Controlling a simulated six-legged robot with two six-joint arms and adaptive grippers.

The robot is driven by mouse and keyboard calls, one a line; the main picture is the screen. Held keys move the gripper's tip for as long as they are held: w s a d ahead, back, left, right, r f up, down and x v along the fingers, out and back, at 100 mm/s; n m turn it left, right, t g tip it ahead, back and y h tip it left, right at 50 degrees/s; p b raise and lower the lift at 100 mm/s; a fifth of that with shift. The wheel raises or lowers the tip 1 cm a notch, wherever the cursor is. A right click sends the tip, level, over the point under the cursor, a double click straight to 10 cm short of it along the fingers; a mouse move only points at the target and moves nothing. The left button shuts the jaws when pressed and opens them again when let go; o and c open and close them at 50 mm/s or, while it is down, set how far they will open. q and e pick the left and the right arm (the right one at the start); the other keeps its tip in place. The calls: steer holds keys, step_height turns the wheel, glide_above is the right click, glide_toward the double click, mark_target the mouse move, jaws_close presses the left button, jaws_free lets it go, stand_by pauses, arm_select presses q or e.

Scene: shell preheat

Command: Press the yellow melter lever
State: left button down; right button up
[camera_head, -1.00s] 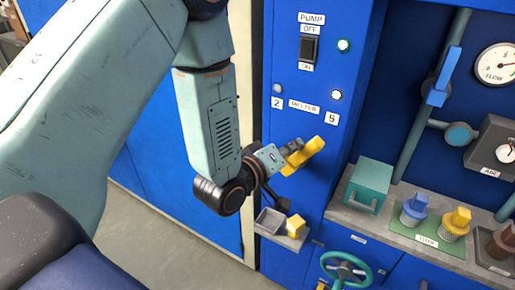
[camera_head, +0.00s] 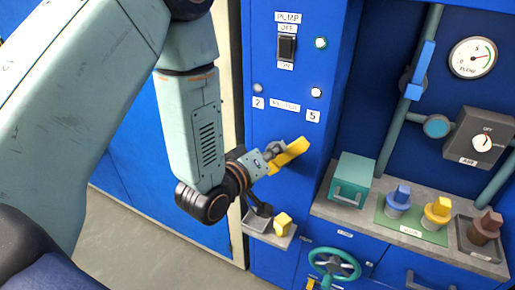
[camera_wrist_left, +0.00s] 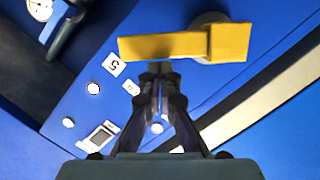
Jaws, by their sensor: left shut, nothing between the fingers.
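The yellow melter lever (camera_head: 294,151) sticks out from the blue cabinet front below the MELTER label (camera_head: 285,105) and the numbers 2 and 5, slanting up to the right. In the left wrist view the lever (camera_wrist_left: 165,46) is a yellow bar across the top, with a thicker block at its right end by a grey round hub. My left gripper (camera_head: 275,149) is right at the lever, its fingers together and empty. In the left wrist view the gripper's closed fingertips (camera_wrist_left: 159,70) end at the bar's lower edge; I cannot tell whether they touch it. My right gripper is not in view.
The PUMP switch (camera_head: 287,48) is above the lever. Below are a small tray (camera_head: 257,221) with a yellow block (camera_head: 283,224) and a green handwheel (camera_head: 334,264). A teal box (camera_head: 352,178) and several coloured plugs stand on the shelf at right.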

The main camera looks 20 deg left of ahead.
arm_select(q)
steer(key=v, duration=0.6)
steer(key=shift+s+a+r, duration=0.1)
steer(key=shift+s, duration=0.1)
steer(key=s+a+f+m+g+y+b, duration=0.1)
steer(key=s+f+m+g+y, duration=0.15)
steer(key=s+f+g, duration=0.6)
steer(key=s+a+f+m+g+y+b, duration=0.1)
steer(key=s+f+m+g, duration=0.3)
steer(key=s+f, duration=0.85)
steer(key=s+f+g, duration=0.3)
steer(key=s+f, duration=0.4)
steer(key=f, duration=0.2)
steer(key=shift+a+b, duration=0.3)
steer(key=shift+a, duration=0.1)
steer(key=shift+s+a, duration=0.1)
steer(key=shift+s, duration=0.1)
